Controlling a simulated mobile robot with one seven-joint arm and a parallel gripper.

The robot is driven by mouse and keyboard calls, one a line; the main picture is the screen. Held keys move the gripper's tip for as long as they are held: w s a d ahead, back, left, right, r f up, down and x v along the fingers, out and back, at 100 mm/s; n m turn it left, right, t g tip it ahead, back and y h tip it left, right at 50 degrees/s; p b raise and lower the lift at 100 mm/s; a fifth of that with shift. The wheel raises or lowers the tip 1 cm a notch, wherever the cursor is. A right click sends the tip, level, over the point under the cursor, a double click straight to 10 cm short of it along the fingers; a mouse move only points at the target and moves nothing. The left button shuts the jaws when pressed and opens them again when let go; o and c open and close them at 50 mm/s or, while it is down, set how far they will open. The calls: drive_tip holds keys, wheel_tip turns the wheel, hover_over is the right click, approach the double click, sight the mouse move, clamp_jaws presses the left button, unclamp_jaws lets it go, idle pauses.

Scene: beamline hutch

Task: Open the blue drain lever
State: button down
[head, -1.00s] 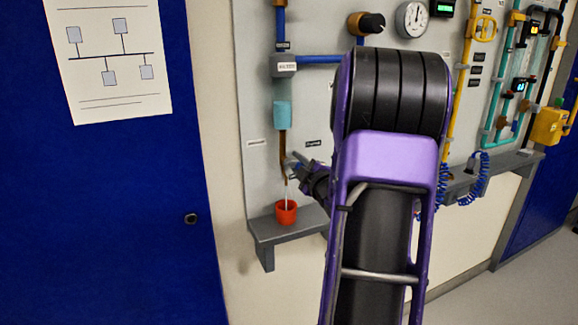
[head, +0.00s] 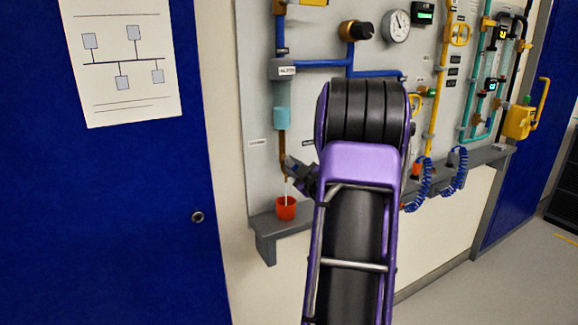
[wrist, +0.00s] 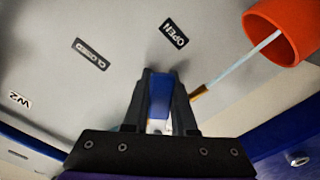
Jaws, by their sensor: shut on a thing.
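In the wrist view, the blue drain lever (wrist: 160,98) sits between the two dark fingers of my gripper (wrist: 160,75), which is shut on it. Its tip lies nearer the OPEN label (wrist: 174,34) than the CLOSED label (wrist: 91,54). In the head view, my gripper (head: 289,164) is at the lower end of the brown drain pipe (head: 282,146); the lever is hidden there. A thin pale stream (wrist: 250,59) runs from the pipe end into the red cup (head: 286,208), which also shows in the wrist view (wrist: 285,30).
The cup stands on a grey shelf (head: 281,234) along the panel (head: 258,95). Pipes, gauges and coiled blue hoses (head: 418,185) are to the right. A blue door (head: 130,220) stands at left. My arm hides part of the panel and shelf.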

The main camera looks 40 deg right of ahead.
drive_tip(key=shift+w+a+f+m+p, duration=0.15)
drive_tip(key=shift+a+m, duration=0.3)
drive_tip(key=shift+m, duration=0.85)
drive_tip(key=shift+w+a+f+m+p, duration=0.15)
drive_tip(key=shift+a+m, duration=0.25)
drive_tip(key=shift+m, duration=0.9)
drive_tip(key=shift+w+a+m+p, duration=0.15)
drive_tip(key=shift+a+m, duration=0.3)
drive_tip(key=shift+m, duration=0.85)
drive_tip(key=c, duration=0.7)
unclamp_jaws()
drive_tip(key=shift+f, duration=0.1)
drive_tip(key=shift+s, duration=0.1)
drive_tip(key=v, duration=1.7)
drive_tip(key=shift+s, duration=0.25)
drive_tip(key=shift+w+d, duration=0.1)
